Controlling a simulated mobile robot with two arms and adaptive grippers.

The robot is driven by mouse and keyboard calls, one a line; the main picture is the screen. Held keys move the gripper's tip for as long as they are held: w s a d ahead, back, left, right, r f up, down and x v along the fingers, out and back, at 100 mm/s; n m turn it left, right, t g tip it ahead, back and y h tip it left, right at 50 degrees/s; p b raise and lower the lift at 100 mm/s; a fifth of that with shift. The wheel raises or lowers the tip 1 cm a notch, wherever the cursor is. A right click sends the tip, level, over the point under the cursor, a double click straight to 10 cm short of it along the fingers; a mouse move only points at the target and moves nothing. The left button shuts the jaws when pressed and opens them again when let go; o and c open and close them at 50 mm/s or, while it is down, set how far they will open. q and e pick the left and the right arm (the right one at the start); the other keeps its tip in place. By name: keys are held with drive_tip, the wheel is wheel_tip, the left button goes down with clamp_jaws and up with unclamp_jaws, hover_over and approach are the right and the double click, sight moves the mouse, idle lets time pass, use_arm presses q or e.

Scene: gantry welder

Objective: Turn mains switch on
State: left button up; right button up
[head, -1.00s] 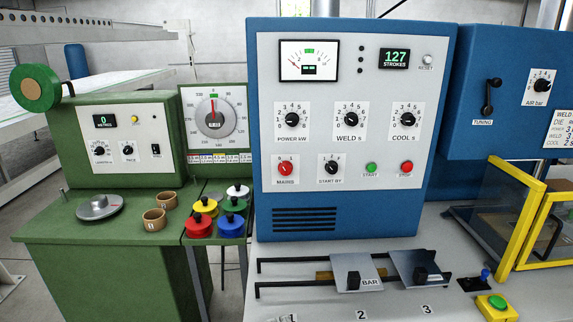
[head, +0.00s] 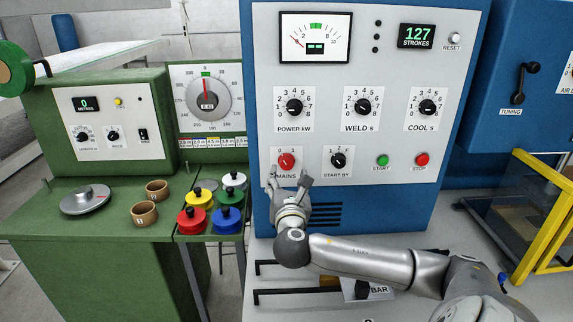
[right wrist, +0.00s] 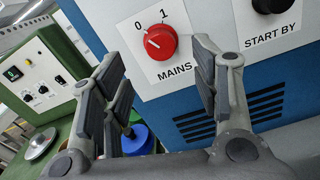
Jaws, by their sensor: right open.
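The mains switch (head: 286,161) is a red round knob on a white plate marked 0 and 1, low on the left of the welder's front panel. In the right wrist view the red knob (right wrist: 160,43) shows a white line that points toward the 0. My right gripper (head: 288,178) is just below the knob in the head view. In the right wrist view its open fingers (right wrist: 160,75) stand on either side below the knob, with nothing between them, apart from it. My left gripper is not in view.
The START BY knob (head: 338,160) is close to the right of the mains switch, then the green START (head: 383,160) and red STOP (head: 422,160) buttons. A green bench (head: 95,215) with coloured capped pots stands left. A yellow-framed guard (head: 545,225) stands right.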

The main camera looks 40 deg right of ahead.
sight(286, 167)
drive_tip(key=x, duration=0.3)
drive_tip(key=shift+w+d+p, duration=0.25)
drive_tip(key=shift+p, duration=0.1)
drive_tip(key=shift+p+x, duration=0.3)
drive_tip(key=shift+x, duration=0.85)
drive_tip(key=shift+w+f, duration=0.1)
drive_tip(key=shift+w+d+f, duration=0.1)
drive_tip(key=shift+d, duration=0.05)
drive_tip(key=shift+c, duration=0.6)
drive_tip(key=c, duration=0.9)
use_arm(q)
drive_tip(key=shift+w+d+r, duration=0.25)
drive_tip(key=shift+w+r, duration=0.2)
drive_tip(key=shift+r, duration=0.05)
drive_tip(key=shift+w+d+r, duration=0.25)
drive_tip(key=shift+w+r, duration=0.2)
